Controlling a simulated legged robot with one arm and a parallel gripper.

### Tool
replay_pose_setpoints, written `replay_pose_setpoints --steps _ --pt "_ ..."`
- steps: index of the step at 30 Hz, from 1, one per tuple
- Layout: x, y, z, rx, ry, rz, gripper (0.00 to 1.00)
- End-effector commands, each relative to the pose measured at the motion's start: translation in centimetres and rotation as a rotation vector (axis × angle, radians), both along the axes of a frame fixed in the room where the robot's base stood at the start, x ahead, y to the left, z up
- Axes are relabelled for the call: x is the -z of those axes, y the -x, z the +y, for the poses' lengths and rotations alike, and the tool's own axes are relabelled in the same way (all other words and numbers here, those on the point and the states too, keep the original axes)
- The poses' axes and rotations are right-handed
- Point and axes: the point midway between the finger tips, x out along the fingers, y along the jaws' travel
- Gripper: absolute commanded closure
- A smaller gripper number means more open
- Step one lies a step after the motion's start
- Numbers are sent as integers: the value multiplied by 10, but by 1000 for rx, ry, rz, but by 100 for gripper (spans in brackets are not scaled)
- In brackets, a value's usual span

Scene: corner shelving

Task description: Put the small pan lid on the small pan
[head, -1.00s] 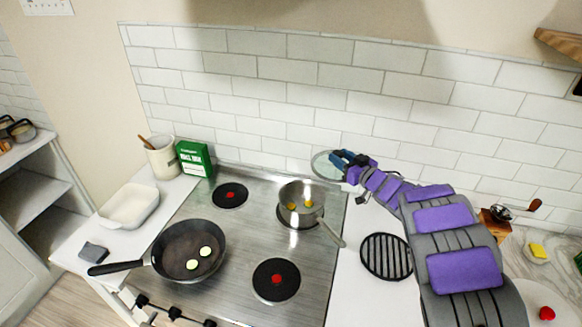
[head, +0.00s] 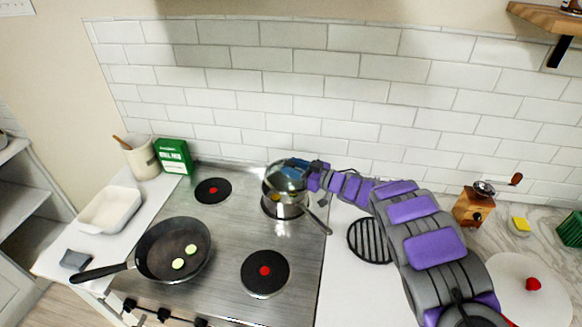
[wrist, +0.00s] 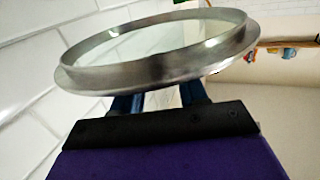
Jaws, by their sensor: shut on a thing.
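The small pan (head: 283,208) is a steel saucepan with yellow pieces inside, standing on the back right burner with its handle toward the front right. The small pan lid (head: 279,177) is glass with a steel rim, and my gripper (head: 297,165) is shut on it. The lid is tilted and held over the back of the pan, hiding part of its opening. I cannot tell whether lid and pan touch. In the wrist view the lid (wrist: 160,66) fills the top, rim toward the camera, with the blue fingers (wrist: 160,100) beneath it.
A frying pan (head: 158,262) with green slices sits front left on the stove. A green box (head: 174,156), utensil crock (head: 143,158) and white dish (head: 110,210) stand left. A black trivet (head: 369,240) and wooden grinder (head: 474,207) are right. The tiled wall is close behind.

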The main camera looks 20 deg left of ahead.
Motion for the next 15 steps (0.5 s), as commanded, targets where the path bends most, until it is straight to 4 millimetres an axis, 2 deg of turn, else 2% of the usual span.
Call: replay_pose_setpoints --steps 7,15 --pt "22 1 10 -3 4 -1 98" --pt "37 0 4 -2 0 0 98"
